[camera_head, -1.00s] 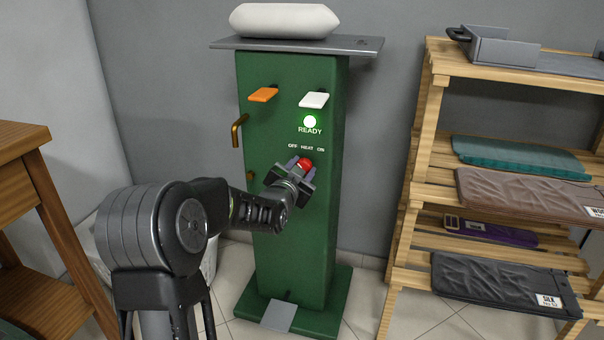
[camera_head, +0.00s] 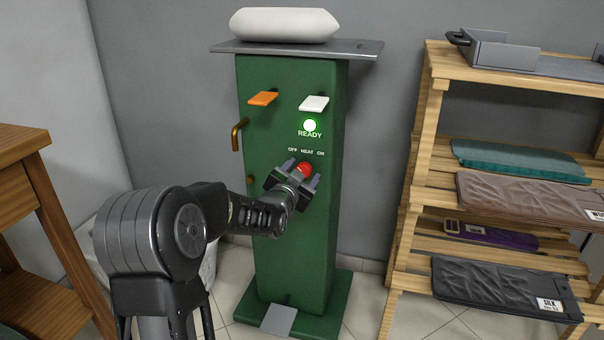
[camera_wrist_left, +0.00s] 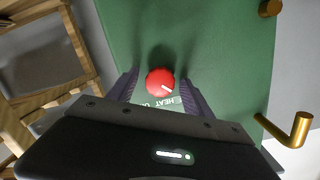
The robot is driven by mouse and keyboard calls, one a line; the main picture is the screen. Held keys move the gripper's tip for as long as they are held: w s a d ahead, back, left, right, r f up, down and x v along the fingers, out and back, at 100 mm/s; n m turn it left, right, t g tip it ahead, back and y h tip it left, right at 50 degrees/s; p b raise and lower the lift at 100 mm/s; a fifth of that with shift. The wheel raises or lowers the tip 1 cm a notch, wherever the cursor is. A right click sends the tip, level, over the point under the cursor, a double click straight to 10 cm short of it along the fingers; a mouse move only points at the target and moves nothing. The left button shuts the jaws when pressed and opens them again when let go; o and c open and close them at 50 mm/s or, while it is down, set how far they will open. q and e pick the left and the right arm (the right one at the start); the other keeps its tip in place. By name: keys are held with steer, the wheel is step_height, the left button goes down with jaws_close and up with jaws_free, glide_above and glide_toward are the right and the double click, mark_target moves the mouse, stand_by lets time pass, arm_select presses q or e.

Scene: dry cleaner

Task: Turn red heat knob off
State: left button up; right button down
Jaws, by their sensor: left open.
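The red heat knob (camera_head: 304,168) is on the front of the green console (camera_head: 296,240), below the "OFF HEAT ON" lettering. My left gripper (camera_head: 302,174) is open in front of it, with a finger on either side. In the left wrist view the knob (camera_wrist_left: 160,81) shows between the two spread fingers of the gripper (camera_wrist_left: 160,88). Its white mark points to the lower right there. I cannot tell whether the fingers touch it. The lettering is partly hidden by the gripper in that view. My right gripper is not in view.
An orange paddle (camera_head: 263,98), a white paddle (camera_head: 314,103) and a brass handle (camera_head: 237,134) stick out nearby. A wooden shelf (camera_head: 432,110) with folded garments stands right, a wooden table (camera_head: 25,140) left.

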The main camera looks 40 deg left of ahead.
arm_select(q)
steer(key=f+p+v, duration=0.1)
steer(key=p+v, duration=0.1)
steer(key=v, duration=0.5)
steer(key=shift+s+d+r, duration=0.15)
steer(key=shift+s+r, duration=0.2)
steer(key=shift+r, duration=0.1)
